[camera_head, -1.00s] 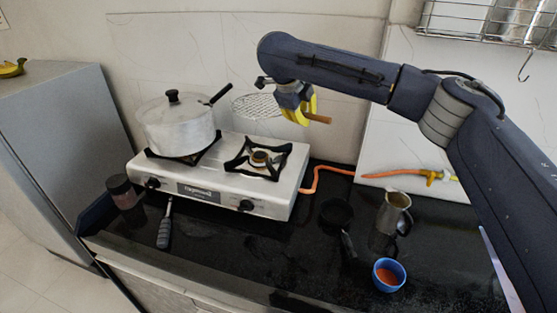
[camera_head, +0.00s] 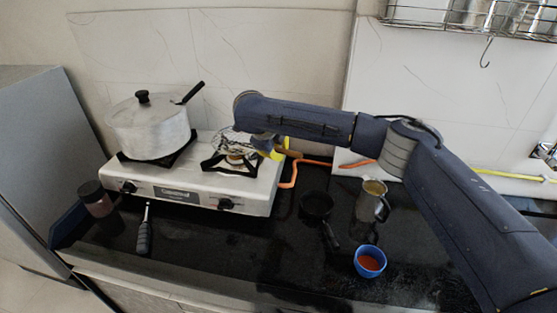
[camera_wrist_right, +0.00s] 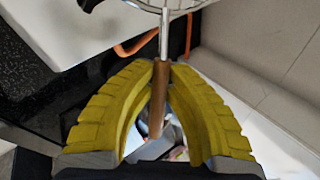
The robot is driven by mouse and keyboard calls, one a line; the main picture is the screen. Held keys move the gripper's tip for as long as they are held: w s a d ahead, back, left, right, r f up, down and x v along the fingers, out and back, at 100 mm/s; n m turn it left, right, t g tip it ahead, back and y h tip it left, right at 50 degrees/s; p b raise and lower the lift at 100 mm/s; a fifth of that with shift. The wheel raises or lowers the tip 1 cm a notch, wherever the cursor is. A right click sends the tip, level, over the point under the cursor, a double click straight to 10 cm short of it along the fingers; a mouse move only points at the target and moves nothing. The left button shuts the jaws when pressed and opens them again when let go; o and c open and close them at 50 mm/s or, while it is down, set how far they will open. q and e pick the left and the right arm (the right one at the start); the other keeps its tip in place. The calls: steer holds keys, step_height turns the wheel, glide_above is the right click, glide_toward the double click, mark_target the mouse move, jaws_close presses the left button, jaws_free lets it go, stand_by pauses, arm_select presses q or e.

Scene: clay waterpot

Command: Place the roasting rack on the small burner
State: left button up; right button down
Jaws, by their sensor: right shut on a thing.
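The roasting rack (camera_head: 228,137) is a round wire mesh with a wooden handle (camera_head: 292,153). It is above the small burner (camera_head: 218,167) at the right of the stove; I cannot tell whether it touches the black pan support. My right gripper (camera_head: 277,148), with yellow fingers, is shut on the rack's handle, just right of the burner. In the right wrist view the fingertips (camera_wrist_right: 164,68) close around the wooden handle (camera_wrist_right: 158,98), and the metal stem runs up to the rack's rim at the top edge. My left gripper is not in view.
A lidded pot (camera_head: 150,128) stands on the stove's (camera_head: 245,197) left burner. An orange hose (camera_head: 289,178) runs behind at the right. A small black pan (camera_head: 317,206), metal jug (camera_head: 367,203) and blue bowl (camera_head: 370,262) stand on the counter, with free room in front.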

steer(key=shift+f, duration=2.4)
steer(key=c, duration=1.4)
jaws_free()
steer(key=shift+r, duration=0.1)
steer(key=shift+r, duration=0.25)
steer(key=v, duration=1.2)
steer(key=shift+r, duration=0.2)
